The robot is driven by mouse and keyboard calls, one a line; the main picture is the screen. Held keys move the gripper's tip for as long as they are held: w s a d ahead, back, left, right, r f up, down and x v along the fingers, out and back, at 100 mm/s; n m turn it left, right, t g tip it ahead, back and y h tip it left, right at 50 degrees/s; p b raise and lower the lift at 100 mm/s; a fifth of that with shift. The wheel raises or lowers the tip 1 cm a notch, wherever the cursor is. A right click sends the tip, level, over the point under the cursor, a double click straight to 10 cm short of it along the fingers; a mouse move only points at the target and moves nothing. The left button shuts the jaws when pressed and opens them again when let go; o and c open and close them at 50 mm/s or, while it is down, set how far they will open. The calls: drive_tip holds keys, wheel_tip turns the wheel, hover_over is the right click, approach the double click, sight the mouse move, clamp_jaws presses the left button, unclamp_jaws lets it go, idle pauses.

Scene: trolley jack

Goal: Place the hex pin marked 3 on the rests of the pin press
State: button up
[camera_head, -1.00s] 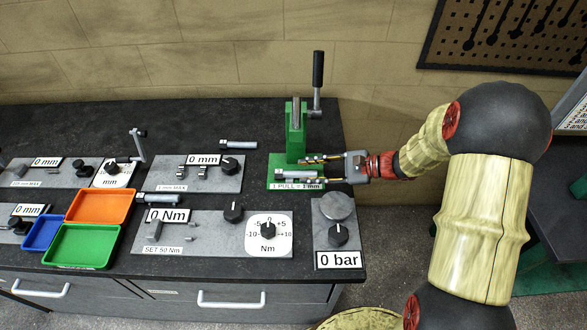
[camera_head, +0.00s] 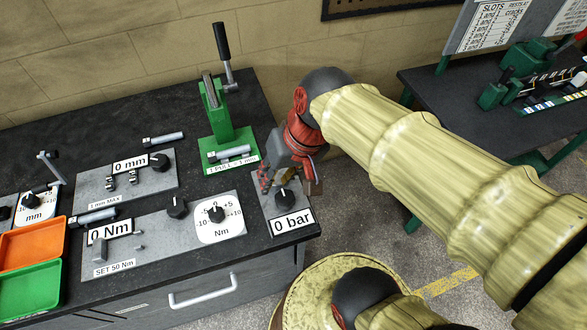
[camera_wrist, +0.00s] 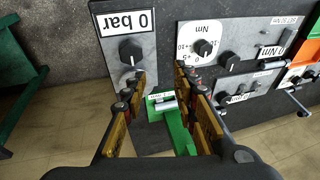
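The green pin press (camera_head: 217,126) stands at the back right of the bench, its lever raised. A silver hex pin (camera_head: 230,152) lies crosswise low on the front of the press, above its label. I cannot read a number on it or see clearly how it sits on the rests. The pin also shows in the wrist view (camera_wrist: 165,105). My gripper (camera_head: 274,181) is in front of the press, to its right, over the pressure panel. In the wrist view my gripper (camera_wrist: 160,78) has its fingers wide apart with nothing between them.
Another hex pin (camera_head: 163,138) lies behind the 0 mm panel (camera_head: 150,180), and one (camera_head: 92,217) lies behind the 0 Nm panel (camera_head: 160,230). The 0 bar panel (camera_head: 270,208) is at the bench's right edge. Orange (camera_head: 32,245) and green (camera_head: 30,290) trays are at left.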

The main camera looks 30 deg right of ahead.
drive_tip(key=s+d+r+n+t+h, duration=0.2)
drive_tip(key=d+r, duration=0.1)
drive_tip(key=shift+s+r, duration=0.1)
